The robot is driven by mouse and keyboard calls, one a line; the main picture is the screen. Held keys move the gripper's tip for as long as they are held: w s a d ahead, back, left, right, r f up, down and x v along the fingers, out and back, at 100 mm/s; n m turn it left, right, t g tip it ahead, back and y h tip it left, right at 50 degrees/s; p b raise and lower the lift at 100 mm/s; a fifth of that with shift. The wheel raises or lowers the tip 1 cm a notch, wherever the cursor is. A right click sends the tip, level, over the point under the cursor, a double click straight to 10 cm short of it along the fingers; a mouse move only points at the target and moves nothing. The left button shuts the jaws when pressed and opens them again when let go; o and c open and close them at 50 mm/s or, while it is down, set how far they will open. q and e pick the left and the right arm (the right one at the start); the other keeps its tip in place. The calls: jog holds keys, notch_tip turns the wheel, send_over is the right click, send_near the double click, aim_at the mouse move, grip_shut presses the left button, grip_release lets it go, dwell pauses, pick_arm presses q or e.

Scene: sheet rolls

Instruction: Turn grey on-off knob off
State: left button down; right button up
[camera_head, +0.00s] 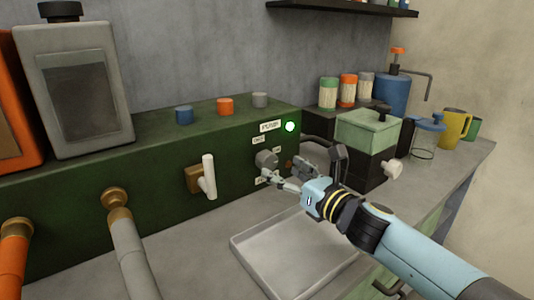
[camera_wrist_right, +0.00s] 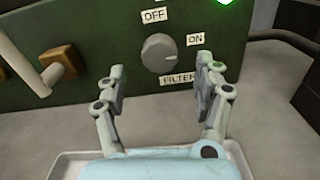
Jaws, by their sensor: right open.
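The grey on-off knob (camera_head: 265,158) is on the front of the dark green panel box (camera_head: 225,160). In the right wrist view the knob (camera_wrist_right: 158,53) is round, with an OFF label (camera_wrist_right: 154,15) above, an ON label (camera_wrist_right: 195,40) to its right and a FILTER label (camera_wrist_right: 178,80) below. A small mark on the knob seems to point right, on the ON side. A green light (camera_head: 290,127) on the box is lit. My right gripper (camera_head: 284,176) is open and empty just in front of the knob, its fingers (camera_wrist_right: 160,80) spread to either side, apparently not touching it.
A white lever (camera_head: 209,175) on a brass mount is left of the knob. A shallow grey tray (camera_head: 262,262) lies below my right arm. A green-topped machine (camera_head: 368,133) stands close on the right. Pipes (camera_head: 128,245) come out of the box at lower left.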

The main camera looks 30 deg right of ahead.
aim_at(271, 163)
jog(key=w, duration=0.3)
jog(key=shift+w+a, duration=0.3)
jog(key=shift+w, duration=0.05)
jog(key=shift+w+a, duration=0.1)
jog(key=shift+w, duration=0.8)
jog(key=shift+w+f, duration=0.1)
jog(key=shift+w, duration=0.25)
jog(key=c, duration=1.2)
pick_arm(q)
jog(key=shift+w+d+r, duration=0.1)
jog(key=shift+w+r, duration=0.15)
jog(key=shift+w, duration=0.25)
jog(key=shift+w+r, duration=0.2)
jog(key=shift+w, duration=0.3)
pick_arm(e)
jog(key=shift+o, duration=0.2)
